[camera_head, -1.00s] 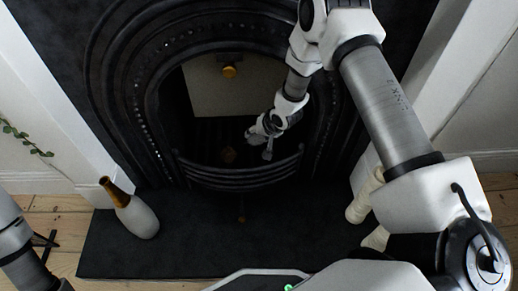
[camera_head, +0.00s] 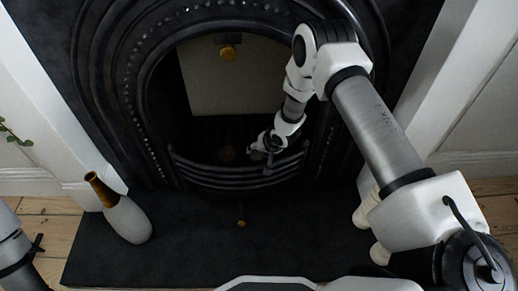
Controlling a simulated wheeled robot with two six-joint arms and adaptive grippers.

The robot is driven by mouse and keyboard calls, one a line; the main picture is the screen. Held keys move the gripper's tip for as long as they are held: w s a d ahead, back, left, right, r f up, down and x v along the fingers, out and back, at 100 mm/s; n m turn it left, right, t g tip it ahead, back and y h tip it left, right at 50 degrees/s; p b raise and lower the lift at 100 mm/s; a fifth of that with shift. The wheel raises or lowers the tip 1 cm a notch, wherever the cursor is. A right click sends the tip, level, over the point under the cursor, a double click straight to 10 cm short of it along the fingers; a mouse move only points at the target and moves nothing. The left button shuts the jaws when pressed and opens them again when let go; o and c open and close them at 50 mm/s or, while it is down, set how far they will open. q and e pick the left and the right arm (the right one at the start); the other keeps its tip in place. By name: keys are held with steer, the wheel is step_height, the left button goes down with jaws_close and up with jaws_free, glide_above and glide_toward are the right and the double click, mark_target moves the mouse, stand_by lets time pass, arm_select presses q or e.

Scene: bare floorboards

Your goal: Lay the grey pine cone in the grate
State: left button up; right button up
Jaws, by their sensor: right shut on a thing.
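My right gripper (camera_head: 264,155) reaches into the dark fireplace opening, just above and behind the right part of the grate's front bars (camera_head: 225,178). It is shut on a small grey thing, most likely the grey pine cone (camera_head: 269,163), though it is small, dim and partly hidden by the fingers. A brown pine cone-like thing (camera_head: 227,154) lies inside the grate, left of the gripper and apart from it. My left arm shows only as a link at the lower left edge; its gripper is out of view.
A white and brown vase (camera_head: 128,218) stands on the left of the dark hearth slab (camera_head: 190,240). Pale turned objects (camera_head: 367,212) stand at the right, partly behind my arm. The cast-iron arch surrounds the opening. The hearth's middle is clear but for a small brown thing (camera_head: 241,223).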

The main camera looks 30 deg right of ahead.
steer(key=shift+f, duration=0.4)
stand_by(0.5)
steer(key=o, duration=1)
steer(key=shift+c, duration=0.2)
